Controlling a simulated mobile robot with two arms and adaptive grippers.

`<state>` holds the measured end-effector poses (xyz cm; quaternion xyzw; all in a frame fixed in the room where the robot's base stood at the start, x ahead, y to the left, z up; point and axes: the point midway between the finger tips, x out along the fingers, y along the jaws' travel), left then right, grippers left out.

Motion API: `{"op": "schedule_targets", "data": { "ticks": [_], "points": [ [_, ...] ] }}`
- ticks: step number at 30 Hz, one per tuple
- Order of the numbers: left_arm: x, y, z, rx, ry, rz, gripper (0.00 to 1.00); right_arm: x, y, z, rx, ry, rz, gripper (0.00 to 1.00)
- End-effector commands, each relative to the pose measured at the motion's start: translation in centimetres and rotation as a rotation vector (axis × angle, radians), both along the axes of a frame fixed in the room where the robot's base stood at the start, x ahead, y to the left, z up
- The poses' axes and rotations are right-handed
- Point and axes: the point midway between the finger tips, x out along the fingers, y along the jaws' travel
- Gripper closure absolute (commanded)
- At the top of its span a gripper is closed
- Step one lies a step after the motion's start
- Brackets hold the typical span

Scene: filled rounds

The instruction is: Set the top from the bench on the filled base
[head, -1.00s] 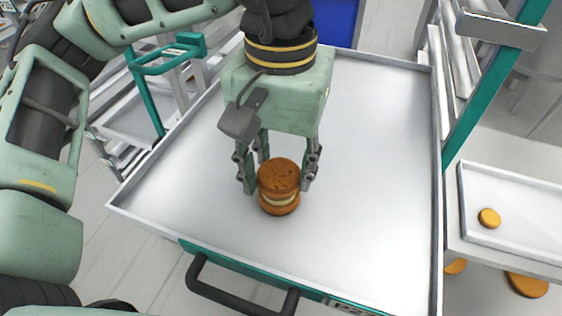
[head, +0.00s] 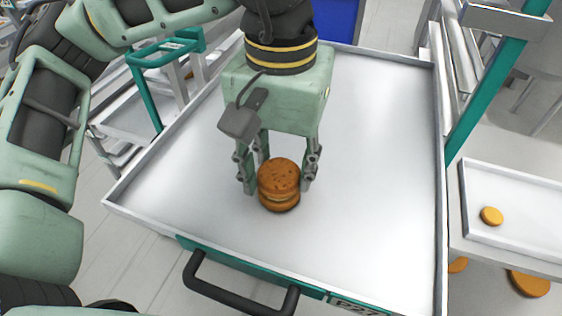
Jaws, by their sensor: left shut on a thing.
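The top (head: 279,172), a brown speckled round, is between the fingers of my left gripper (head: 279,187) over the cart in the middle of the head view. My left gripper points down and is shut on the top, one finger on each side. The filled base (head: 279,207) is directly below, on the metal surface, with only a thin pale strip of filling showing. The top looks level and in line with the base, and appears to touch the filling. My right gripper is out of view.
The cart's metal tray top (head: 375,150) has a raised rim and is otherwise clear. A black handle (head: 235,295) is at its front. At the right, a white tray (head: 520,190) holds a small orange-brown round (head: 492,216). More rounds (head: 529,284) show below it.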

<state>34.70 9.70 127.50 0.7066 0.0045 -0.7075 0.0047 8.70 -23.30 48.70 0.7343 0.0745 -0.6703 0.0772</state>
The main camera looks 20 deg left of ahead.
Motion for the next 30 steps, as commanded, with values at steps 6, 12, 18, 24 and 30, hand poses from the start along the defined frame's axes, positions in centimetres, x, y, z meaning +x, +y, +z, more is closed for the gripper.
{"op": "schedule_targets", "data": {
  "ticks": [6,12,18,24,30],
  "points": [
    [0.0,-0.01,-0.19,0.0,0.0,0.0,0.53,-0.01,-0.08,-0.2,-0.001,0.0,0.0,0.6],
    [0.0,-0.01,-0.19,0.0,0.0,0.0,0.36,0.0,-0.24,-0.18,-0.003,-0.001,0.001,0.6],
    [0.0,-0.01,-0.19,0.0,0.0,0.0,0.35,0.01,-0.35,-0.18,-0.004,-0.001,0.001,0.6],
    [-0.01,-0.01,-0.19,0.0,0.0,0.0,0.21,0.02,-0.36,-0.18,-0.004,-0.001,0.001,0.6],
    [0.0,0.0,-0.19,0.0,0.0,0.0,0.16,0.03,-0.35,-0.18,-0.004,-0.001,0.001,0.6]
  ]
}}
